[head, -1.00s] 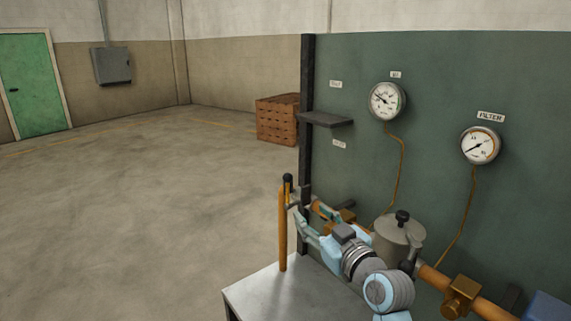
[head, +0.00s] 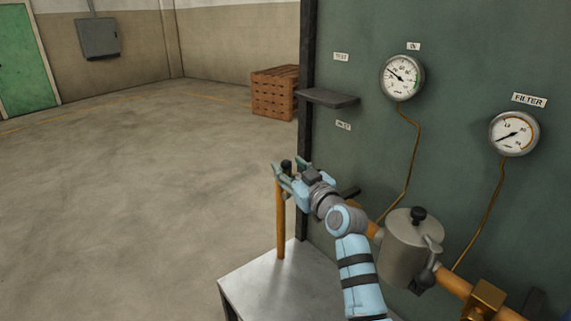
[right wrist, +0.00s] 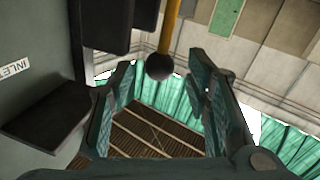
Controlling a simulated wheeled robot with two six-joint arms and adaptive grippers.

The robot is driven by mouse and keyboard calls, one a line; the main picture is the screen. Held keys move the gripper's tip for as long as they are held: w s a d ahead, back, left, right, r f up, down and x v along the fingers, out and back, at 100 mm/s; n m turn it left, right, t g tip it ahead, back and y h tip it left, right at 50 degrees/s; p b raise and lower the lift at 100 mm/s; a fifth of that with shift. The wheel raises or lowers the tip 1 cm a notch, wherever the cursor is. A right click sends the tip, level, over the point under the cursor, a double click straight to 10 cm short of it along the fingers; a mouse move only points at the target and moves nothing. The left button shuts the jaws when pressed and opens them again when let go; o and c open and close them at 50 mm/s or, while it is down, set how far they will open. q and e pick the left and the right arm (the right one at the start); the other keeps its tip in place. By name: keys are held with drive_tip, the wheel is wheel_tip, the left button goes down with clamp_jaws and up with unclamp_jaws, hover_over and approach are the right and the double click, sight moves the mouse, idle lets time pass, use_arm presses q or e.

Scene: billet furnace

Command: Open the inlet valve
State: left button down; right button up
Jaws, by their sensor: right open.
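An upright orange rod or pipe (head: 281,220) stands at the metal table's back left, with a black knob (head: 286,163) at its top. My right gripper (head: 288,172) is open at this top end, its fingers on either side of the knob. In the right wrist view, the dark round knob (right wrist: 159,67) on a yellow-orange rod (right wrist: 169,28) sits between the open fingertips (right wrist: 163,75); contact cannot be told. The arm hides most of the valve body. My left gripper is not in view.
A dark shelf (head: 328,97) juts from the green panel (head: 450,60) above the gripper. Right of my arm are a grey canister (head: 411,250) and a brass fitting (head: 486,298). Two gauges (head: 402,77) (head: 514,133) hang above. The floor left is clear.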

drive_tip(key=x, duration=0.2)
drive_tip(key=shift+w+a+f, duration=0.1)
drive_tip(key=shift+w, duration=0.25)
drive_tip(key=shift+s, duration=0.1)
clamp_jaws()
